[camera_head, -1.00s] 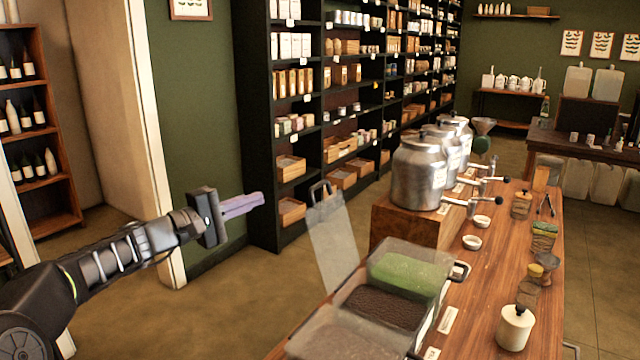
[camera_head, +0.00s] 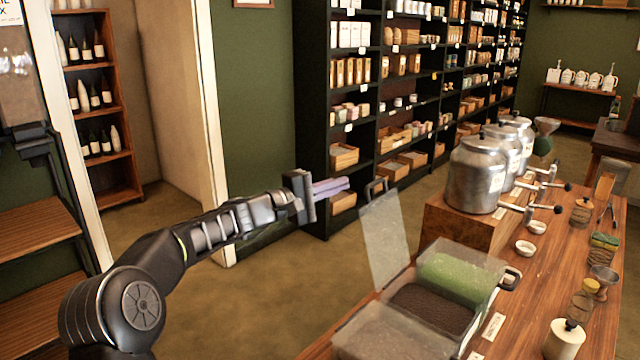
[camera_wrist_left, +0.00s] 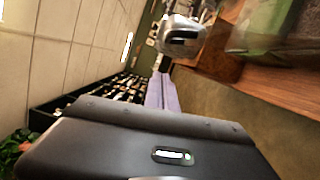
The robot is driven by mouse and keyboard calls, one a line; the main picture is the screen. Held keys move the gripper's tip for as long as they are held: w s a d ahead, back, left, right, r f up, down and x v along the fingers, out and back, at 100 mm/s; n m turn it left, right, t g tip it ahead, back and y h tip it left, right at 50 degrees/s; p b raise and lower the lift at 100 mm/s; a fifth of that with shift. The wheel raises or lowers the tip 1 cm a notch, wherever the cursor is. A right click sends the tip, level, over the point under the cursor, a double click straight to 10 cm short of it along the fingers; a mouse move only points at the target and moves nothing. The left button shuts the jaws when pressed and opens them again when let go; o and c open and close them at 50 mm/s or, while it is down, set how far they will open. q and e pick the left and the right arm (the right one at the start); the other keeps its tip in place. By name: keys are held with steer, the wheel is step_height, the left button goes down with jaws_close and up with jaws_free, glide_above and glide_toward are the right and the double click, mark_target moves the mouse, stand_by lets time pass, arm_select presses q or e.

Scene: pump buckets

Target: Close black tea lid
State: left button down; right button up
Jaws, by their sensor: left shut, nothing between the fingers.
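The black tea bin (camera_head: 432,306) is the middle one of a row of clear bins on the wooden counter, with dark tea inside. Its clear lid (camera_head: 386,240) stands open, tilted up on the bin's left side, with a dark handle (camera_head: 375,187) at its top. My left gripper (camera_head: 346,186) is shut and empty, its lilac fingers pointing right, just left of the handle in the picture. I cannot tell whether they touch. The fingers also show in the left wrist view (camera_wrist_left: 161,92). My right gripper is not in view.
A bin of green tea (camera_head: 460,276) with its lid down is behind the black tea, and another clear bin (camera_head: 385,338) is in front. Metal canisters (camera_head: 474,178) with taps stand on a wooden block. Open floor lies left of the counter.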

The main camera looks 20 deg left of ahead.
arm_select(q)
steer(key=d, duration=0.3)
steer(key=d+p, duration=0.1)
steer(key=shift+d+r, duration=0.3)
steer(key=shift+d, duration=0.1)
